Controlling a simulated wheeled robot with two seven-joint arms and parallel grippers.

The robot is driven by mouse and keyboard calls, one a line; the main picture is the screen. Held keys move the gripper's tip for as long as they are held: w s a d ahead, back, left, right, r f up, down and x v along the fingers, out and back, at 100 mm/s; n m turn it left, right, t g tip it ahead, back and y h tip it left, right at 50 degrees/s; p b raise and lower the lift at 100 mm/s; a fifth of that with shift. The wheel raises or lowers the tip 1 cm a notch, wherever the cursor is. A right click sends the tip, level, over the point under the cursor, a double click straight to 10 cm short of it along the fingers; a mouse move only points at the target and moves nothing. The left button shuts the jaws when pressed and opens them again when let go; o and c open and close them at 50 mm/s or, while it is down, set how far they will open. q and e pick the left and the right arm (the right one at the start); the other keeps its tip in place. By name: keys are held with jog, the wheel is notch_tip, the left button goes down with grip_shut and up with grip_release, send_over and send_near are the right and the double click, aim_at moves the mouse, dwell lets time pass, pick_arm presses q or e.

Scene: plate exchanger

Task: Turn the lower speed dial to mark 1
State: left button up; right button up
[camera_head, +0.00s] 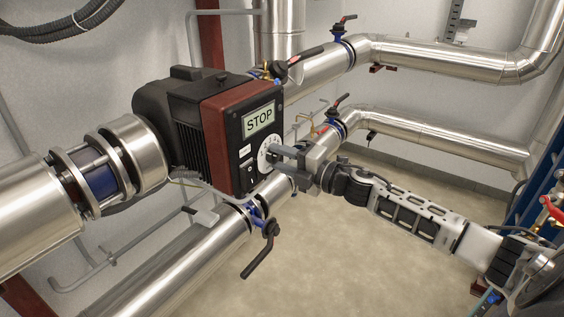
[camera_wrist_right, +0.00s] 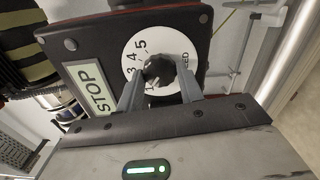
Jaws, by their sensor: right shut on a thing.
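The speed dial is a black knob (camera_wrist_right: 160,71) on a white round scale (camera_wrist_right: 139,50) with numbers, 3, 4 and 5 clearest. It sits on the dark front of the pump (camera_head: 234,150), below the display reading STOP (camera_head: 258,120); the display also shows in the right wrist view (camera_wrist_right: 88,88). My right gripper (camera_head: 275,153) reaches the dial from the right. In the right wrist view its two fingers (camera_wrist_right: 160,88) stand on either side of the knob, shut on it. The fingers hide part of the scale, and I cannot tell the exact pointer setting. My left gripper is not in view.
Steel pipes (camera_head: 432,60) run around the pump. A black-handled valve (camera_head: 262,235) hangs below the pump, near my right forearm's level. The floor (camera_head: 350,265) at the lower middle is clear.

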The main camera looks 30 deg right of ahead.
jog(key=shift+n, duration=0.9)
jog(key=o, duration=1)
jog(key=b+v, duration=0.1)
jog(key=v, duration=1.5)
jog(key=shift+f, duration=0.1)
